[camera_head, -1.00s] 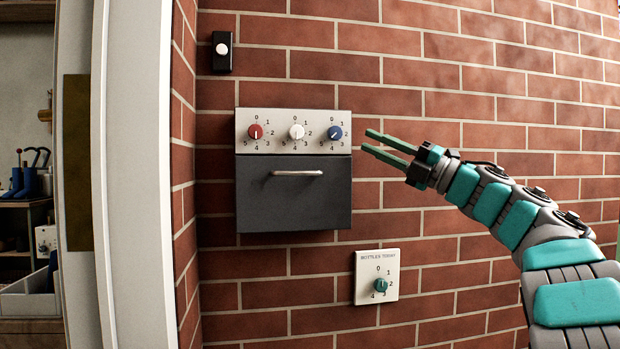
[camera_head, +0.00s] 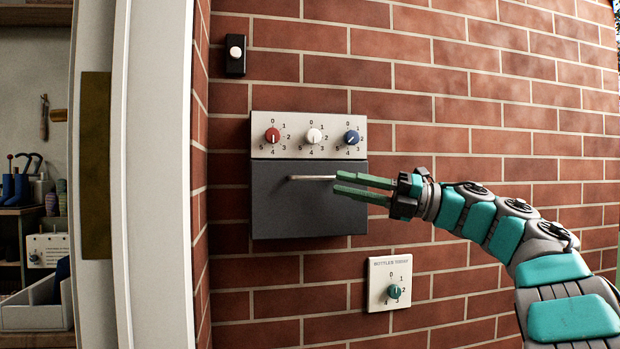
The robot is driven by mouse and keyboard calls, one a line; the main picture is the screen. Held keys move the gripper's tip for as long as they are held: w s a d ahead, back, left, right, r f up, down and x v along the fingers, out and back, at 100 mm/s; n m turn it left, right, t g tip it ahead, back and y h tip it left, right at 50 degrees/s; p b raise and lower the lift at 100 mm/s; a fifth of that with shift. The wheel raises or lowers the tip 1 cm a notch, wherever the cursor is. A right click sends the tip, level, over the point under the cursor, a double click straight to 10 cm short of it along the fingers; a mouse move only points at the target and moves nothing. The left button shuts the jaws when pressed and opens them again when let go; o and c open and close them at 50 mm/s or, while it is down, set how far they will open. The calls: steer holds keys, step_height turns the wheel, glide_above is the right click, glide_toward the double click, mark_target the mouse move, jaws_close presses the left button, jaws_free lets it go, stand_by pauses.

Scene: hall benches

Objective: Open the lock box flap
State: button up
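The lock box (camera_head: 262,150) is on the brick wall, with a pale top panel and a dark grey flap (camera_head: 300,215) below. The flap looks closed, flush under the panel. Its pale bar handle (camera_head: 312,178) runs level near the flap's top. My gripper (camera_head: 337,183) reaches in from the right, in front of the flap. Its two green fingers are apart, one above the other, with a narrow gap. The fingertips are at the handle's right end and overlap it in view. I cannot tell whether they touch it.
Red (camera_head: 272,135), white (camera_head: 314,135) and blue (camera_head: 352,137) dials sit above the flap. A plate with a teal dial (camera_head: 393,291) is below right. A black doorbell (camera_head: 235,54) is above. A white door frame (camera_head: 160,180) stands left, with shelves beyond.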

mark_target(323, 179)
steer(key=x, duration=0.6)
steer(key=shift+a, duration=0.35)
steer(key=shift+c, duration=0.2)
jaws_close()
stand_by(0.9)
